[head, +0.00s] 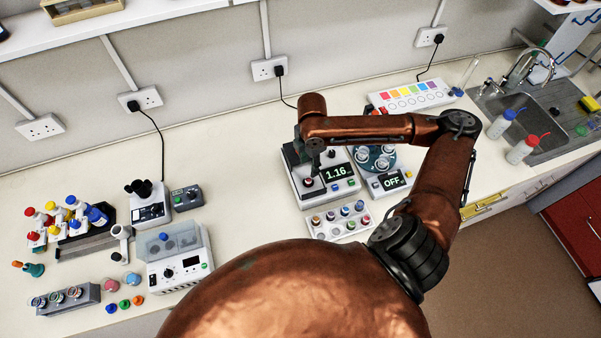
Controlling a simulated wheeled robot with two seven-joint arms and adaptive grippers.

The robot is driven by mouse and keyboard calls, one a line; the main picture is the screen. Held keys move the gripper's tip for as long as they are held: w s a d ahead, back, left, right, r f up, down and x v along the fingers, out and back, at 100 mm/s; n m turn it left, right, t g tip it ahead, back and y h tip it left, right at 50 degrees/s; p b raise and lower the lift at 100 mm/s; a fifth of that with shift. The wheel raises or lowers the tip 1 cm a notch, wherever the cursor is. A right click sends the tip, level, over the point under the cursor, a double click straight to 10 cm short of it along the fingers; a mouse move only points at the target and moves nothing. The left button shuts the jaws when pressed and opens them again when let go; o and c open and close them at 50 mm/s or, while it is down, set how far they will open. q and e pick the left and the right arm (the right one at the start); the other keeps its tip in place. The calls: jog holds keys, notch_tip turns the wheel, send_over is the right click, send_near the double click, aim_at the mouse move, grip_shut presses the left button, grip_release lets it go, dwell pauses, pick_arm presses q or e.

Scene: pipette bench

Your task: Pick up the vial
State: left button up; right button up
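A small vial with a reddish cap (308,182) appears to stand on the pan of a balance (340,186) whose display reads 1.16. My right gripper (314,170) points down just above the balance pan, close to the vial. It is small and dark here, so I cannot tell whether its fingers are apart or touch the vial. In front of the balance, a white rack (340,232) holds several vials with coloured caps. My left gripper is not in view.
A round device reading OFF (390,181) stands right of the balance, under my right forearm. Behind it is a white panel with coloured squares (412,94). Several instruments, including a microscope (150,203), crowd the left. Bench between microscope and balance is clear.

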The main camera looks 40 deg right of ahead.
aim_at(308, 178)
jog(key=f, duration=0.5)
jog(key=s+f, duration=0.1)
jog(key=f, duration=0.1)
jog(key=shift+a+f, duration=0.25)
jog(key=shift+a, duration=0.15)
grip_shut()
jog(key=shift+r, duration=0.15)
